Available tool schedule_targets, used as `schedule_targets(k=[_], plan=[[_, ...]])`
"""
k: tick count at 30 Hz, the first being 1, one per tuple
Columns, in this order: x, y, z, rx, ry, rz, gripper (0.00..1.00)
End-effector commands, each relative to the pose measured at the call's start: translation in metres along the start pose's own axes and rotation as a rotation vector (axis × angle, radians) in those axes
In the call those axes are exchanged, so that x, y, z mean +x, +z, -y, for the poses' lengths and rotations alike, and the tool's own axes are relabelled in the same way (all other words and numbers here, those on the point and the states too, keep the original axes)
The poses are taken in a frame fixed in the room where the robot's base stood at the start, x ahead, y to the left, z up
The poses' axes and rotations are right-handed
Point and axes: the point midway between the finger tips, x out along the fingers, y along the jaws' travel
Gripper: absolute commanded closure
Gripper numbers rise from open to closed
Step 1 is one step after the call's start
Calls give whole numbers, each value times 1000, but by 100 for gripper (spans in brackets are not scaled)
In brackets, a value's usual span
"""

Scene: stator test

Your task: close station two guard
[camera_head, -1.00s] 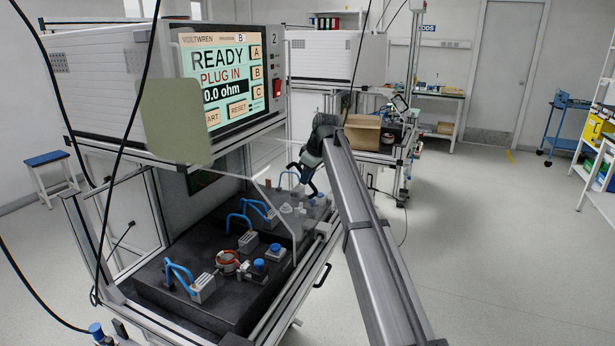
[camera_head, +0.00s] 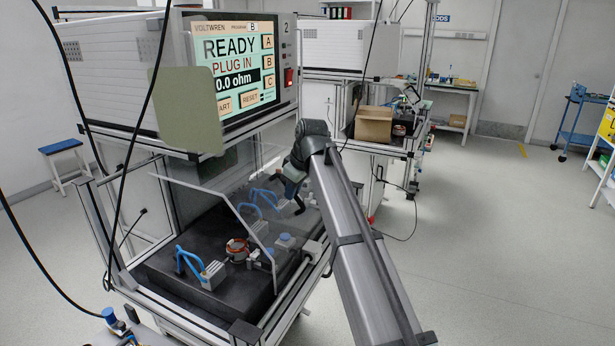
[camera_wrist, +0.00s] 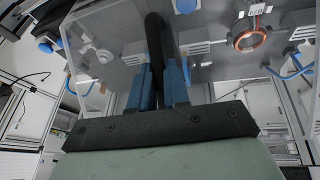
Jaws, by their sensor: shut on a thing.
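The station two guard (camera_head: 200,190) is a clear panel hanging tilted below the tester marked 2. It slopes over the black fixture bed (camera_head: 185,265). My gripper (camera_head: 293,188) is at the guard's right side, partly hidden by my own arm in the head view. In the wrist view my gripper's blue fingers (camera_wrist: 160,85) are shut on the guard's black handle (camera_wrist: 155,40). The clear panel shows behind the handle. A copper-wound stator (camera_head: 237,249) sits on the bed; it also shows in the wrist view (camera_wrist: 247,38).
The tester screen (camera_head: 235,70) reads READY, PLUG IN, 0.0 ohm. Blue-handled clamps (camera_head: 190,262) stand on the bed. A second bench with a cardboard box (camera_head: 374,124) stands behind. Black cables hang at the left.

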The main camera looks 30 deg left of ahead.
Motion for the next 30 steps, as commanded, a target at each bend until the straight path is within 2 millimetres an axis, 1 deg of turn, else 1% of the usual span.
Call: schedule_targets(k=[1, 3, 6, 9, 12, 15, 19, 24, 30], plan=[[-4, 6, 24, -3, -1, -1, 100], [-7, 8, 45, -3, -1, 0, 100], [-12, 10, 72, -3, -1, 0, 100], [-17, 11, 96, -2, 0, -1, 100], [-20, 12, 114, -2, 0, 0, 100], [-22, 13, 127, -1, 0, 1, 100], [-24, 13, 138, 0, 0, 1, 100], [-25, 13, 144, 1, -1, 1, 100], [-25, 13, 146, 0, -5, 1, 100]])
